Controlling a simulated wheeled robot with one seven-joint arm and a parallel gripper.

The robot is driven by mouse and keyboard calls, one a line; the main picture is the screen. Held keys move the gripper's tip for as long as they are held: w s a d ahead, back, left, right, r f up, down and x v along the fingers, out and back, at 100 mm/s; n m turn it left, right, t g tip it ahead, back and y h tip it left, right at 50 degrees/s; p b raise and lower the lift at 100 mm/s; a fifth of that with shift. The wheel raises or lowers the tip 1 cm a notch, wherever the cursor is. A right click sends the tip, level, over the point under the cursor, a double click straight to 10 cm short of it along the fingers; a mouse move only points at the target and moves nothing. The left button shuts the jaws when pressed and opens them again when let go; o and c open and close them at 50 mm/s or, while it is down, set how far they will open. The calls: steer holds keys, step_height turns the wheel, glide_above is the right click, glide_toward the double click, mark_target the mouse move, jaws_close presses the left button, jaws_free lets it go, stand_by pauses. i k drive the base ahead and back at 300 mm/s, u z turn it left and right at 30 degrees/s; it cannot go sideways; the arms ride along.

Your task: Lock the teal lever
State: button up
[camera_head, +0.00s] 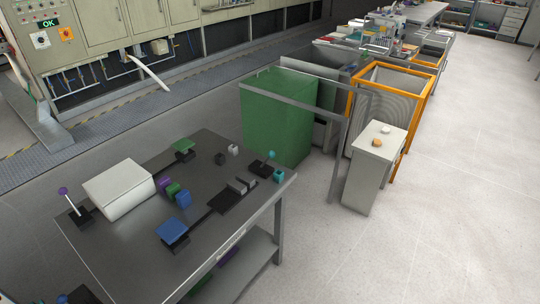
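The teal lever (270,155) stands near the right corner of the dark metal table. It has a small teal ball on a thin stick, which rises from a dark base and leans slightly. A teal block (279,175) sits just right of its base, close to the table edge. A similar lever with a purple ball (63,190) stands at the table's left end and leans to the left.
The table (130,255) also holds a white box (118,187), purple, green and blue blocks, a blue-topped piece (173,230), a green-topped piece (183,146) and small grey blocks. A green bin (278,115) stands close behind. A grey cabinet (372,175) stands to the right. Pale floor at right is clear.

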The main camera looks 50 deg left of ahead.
mark_target(271, 154)
steer(key=u, duration=1.95)
steer(key=k, duration=0.65)
steer(key=u, duration=0.25)
steer(key=i, duration=0.7)
steer(key=u, duration=0.7)
steer(key=i, duration=0.55)
steer(key=u, duration=0.35)
